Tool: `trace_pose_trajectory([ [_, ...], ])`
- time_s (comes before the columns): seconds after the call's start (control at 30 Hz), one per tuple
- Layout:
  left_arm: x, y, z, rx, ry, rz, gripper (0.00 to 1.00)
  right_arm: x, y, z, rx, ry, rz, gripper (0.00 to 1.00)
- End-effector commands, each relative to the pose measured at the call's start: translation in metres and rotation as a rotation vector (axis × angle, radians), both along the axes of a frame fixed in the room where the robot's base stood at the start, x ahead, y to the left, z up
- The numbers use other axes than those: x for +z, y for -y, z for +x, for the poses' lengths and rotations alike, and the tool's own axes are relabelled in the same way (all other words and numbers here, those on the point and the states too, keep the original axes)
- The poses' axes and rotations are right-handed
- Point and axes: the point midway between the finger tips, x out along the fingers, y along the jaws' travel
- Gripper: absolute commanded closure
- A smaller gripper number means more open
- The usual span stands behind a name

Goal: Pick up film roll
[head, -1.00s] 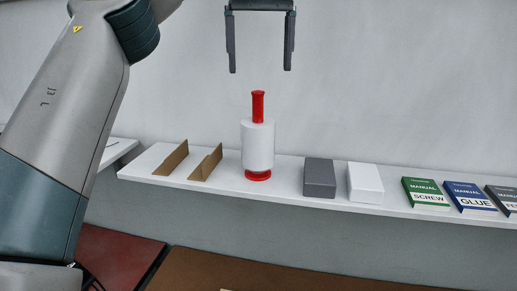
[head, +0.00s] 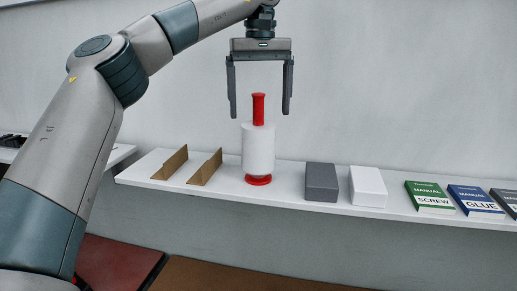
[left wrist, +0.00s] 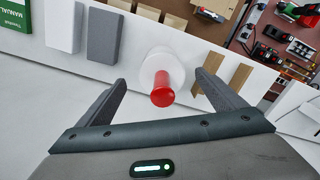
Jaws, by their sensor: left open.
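The film roll (head: 258,150) is a white cylinder with a red handle on top and a red base, standing upright on the white shelf (head: 325,207). My left gripper (head: 260,112) is open and points down over it. In the head view its fingertips flank the upper part of the red handle, with a gap on each side. In the left wrist view the film roll (left wrist: 163,80) shows between the two open fingers, red handle toward the camera. Contact is not visible. My right gripper is not in view.
Two brown cardboard holders (head: 205,168) stand left of the roll. A grey box (head: 321,182) and a white box (head: 367,186) stand to its right, then several manuals (head: 429,197). The wall is behind the shelf.

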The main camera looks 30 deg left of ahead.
Motion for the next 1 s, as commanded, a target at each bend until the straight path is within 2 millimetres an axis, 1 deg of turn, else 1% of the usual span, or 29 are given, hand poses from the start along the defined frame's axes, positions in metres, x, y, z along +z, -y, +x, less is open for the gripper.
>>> trace_pose_trajectory([
  [0.17,-0.005,-0.002,0.001,0.0,-0.001,0.001,0.1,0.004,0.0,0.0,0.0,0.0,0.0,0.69],
  [0.27,-0.014,-0.004,0.002,-0.001,-0.003,0.002,0.1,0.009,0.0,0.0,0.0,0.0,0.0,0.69],
  [0.4,-0.032,-0.007,0.003,-0.001,-0.003,0.001,0.1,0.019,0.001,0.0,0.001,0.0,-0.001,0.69],
  [0.5,-0.043,-0.007,0.004,-0.001,-0.002,0.001,0.1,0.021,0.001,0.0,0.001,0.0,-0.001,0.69],
  [0.6,-0.05,-0.006,0.004,-0.001,-0.001,0.001,0.1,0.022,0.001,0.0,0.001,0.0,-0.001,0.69],
  [1.0,-0.052,-0.006,0.004,0.0,0.0,0.0,0.1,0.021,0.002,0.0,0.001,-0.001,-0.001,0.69],
])
